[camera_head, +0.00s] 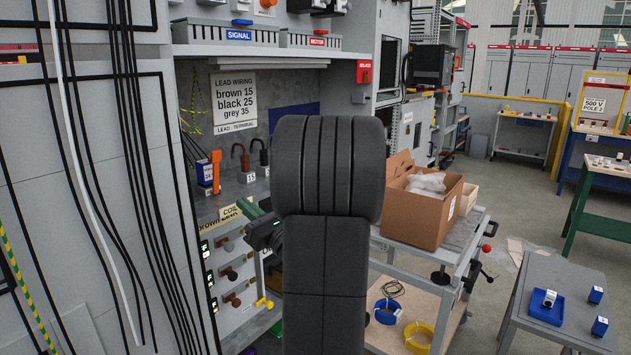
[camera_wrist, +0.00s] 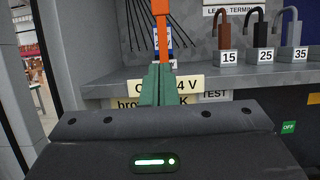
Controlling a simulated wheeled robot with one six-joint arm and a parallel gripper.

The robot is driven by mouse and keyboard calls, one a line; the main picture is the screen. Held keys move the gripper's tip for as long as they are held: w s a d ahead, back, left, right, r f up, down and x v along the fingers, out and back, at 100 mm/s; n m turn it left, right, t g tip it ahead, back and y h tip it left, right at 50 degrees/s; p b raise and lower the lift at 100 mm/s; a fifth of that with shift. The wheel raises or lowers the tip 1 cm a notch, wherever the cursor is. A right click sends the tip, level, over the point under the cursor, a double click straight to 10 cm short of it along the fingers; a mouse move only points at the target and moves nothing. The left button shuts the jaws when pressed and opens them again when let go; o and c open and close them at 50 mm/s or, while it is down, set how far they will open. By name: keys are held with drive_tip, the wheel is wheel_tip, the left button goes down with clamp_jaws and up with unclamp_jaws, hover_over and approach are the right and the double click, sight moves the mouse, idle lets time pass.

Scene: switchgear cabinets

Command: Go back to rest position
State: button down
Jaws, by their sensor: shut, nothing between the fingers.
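My gripper (camera_wrist: 158,72) shows in the wrist view with its two green fingers together and nothing between them. Beyond the fingertips, an orange upright item (camera_wrist: 162,30) stands on the cabinet shelf; I cannot tell a gap from contact there. In the head view my dark arm fills the middle and hides most of the gripper.
Brown, black and grey leads (camera_wrist: 224,30) stand by plates 15, 25 and 35. Below the shelf is a panel with several knobs (camera_head: 230,273). A trolley with a cardboard box (camera_head: 418,213) stands right of my arm. A grey table (camera_head: 560,275) is at lower right.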

drive_tip(key=f+b+v, duration=0.1)
drive_tip(key=b+v, duration=0.2)
drive_tip(key=v, duration=0.8)
drive_tip(key=shift+d+f, duration=0.2)
drive_tip(key=shift+f, duration=0.1)
